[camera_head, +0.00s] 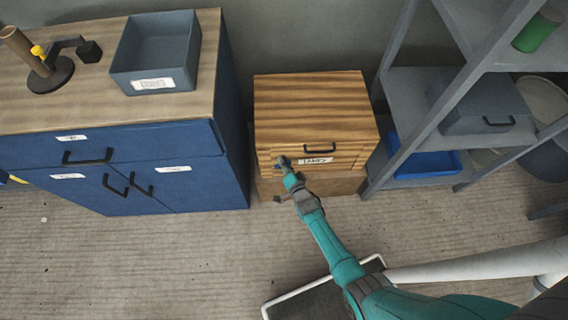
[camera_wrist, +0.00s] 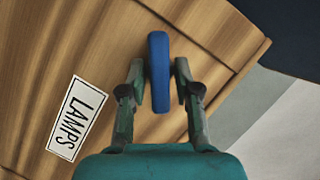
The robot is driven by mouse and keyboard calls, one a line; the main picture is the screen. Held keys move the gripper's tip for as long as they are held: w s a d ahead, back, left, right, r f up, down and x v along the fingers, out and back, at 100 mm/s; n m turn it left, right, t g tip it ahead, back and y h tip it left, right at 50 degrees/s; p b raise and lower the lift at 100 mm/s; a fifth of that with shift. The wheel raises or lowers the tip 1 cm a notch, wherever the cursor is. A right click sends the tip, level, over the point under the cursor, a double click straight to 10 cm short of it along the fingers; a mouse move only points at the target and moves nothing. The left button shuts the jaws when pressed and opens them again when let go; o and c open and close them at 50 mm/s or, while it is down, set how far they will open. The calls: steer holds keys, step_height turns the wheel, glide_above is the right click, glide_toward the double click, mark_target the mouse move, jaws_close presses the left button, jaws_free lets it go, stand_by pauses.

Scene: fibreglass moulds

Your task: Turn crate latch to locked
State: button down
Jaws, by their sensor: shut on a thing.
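In the wrist view, the crate front (camera_wrist: 60,40) fills most of the picture, and the label (camera_wrist: 77,117) is left of my gripper. The blue latch (camera_wrist: 158,70) is a bar that runs up and down in the wrist view. My gripper (camera_wrist: 163,85) is shut on the latch, one finger on each side. In the head view my gripper (camera_head: 283,165) is at the left of the crate front and hides most of the latch.
The blue cabinet (camera_head: 120,150) with black handles is close on the left, with a grey bin (camera_head: 155,60) on top. The grey shelf (camera_head: 430,110) is close on the right and holds a grey case (camera_head: 482,105) and a blue tray (camera_head: 425,165). The floor in front is mostly clear.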

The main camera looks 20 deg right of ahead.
steer(key=m+t+y, duration=0.1)
steer(key=m, duration=0.2)
steer(key=shift+d+f, duration=0.1)
steer(key=shift+f+m+t, duration=0.1)
steer(key=shift+m+t, duration=0.7)
steer(key=shift+m, duration=0.6)
steer(key=c, duration=1.1)
jaws_free()
steer(key=shift+s, duration=0.1)
steer(key=s, duration=0.7)
steer(key=s+d, duration=0.1)
steer(key=s, duration=0.3)
steer(key=shift+s, duration=0.35)
